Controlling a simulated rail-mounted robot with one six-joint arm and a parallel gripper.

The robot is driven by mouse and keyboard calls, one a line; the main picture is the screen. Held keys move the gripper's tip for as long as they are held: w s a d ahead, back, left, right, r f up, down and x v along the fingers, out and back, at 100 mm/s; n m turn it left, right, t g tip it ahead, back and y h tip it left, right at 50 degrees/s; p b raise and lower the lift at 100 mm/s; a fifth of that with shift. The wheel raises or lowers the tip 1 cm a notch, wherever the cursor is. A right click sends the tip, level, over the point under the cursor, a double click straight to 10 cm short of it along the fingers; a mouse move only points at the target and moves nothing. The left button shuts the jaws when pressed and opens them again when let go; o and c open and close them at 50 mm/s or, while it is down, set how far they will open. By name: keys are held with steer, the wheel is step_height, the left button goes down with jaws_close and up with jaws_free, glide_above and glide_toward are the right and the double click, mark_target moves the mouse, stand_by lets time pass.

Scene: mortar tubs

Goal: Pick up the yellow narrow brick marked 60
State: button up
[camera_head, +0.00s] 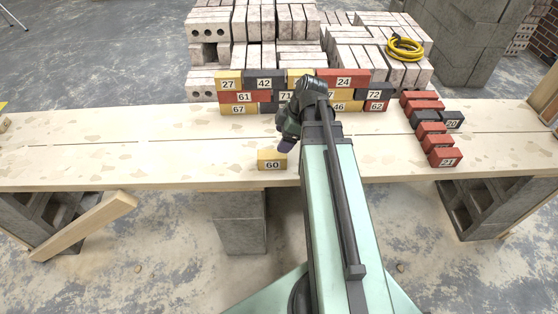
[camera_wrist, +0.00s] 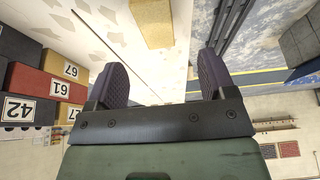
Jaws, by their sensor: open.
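The yellow narrow brick marked 60 (camera_head: 272,164) lies alone near the front edge of the plank table, its number facing the front. In the wrist view a yellow brick (camera_wrist: 153,22), which looks like the same one, shows at the top, cut by the frame, beyond and between the fingertips. My gripper (camera_wrist: 160,75) is open and empty, with its two dark fingers spread. In the head view my gripper (camera_head: 287,147) is just above and right of the brick, apart from it in the wrist view; my arm hides part of it.
A stacked wall of yellow, red and dark numbered bricks (camera_head: 245,97) stands behind the brick. Red and dark bricks (camera_head: 430,128) lie in a row at the right. The plank table (camera_head: 120,150) is clear to the left. Block stacks (camera_head: 260,25) stand behind.

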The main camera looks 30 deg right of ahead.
mark_target(273, 154)
steer(key=b+x, duration=0.5)
steer(key=x, duration=0.1)
steer(key=shift+d, duration=0.1)
steer(key=b+x, duration=0.4)
steer(key=b, duration=0.1)
steer(key=shift+w+f, duration=0.2)
steer(key=shift+f, duration=0.2)
steer(key=shift+w+f, duration=0.1)
steer(key=shift+f, duration=0.15)
steer(key=shift+r, duration=0.25)
steer(key=shift+f, duration=0.25)
steer(key=c, duration=1.3)
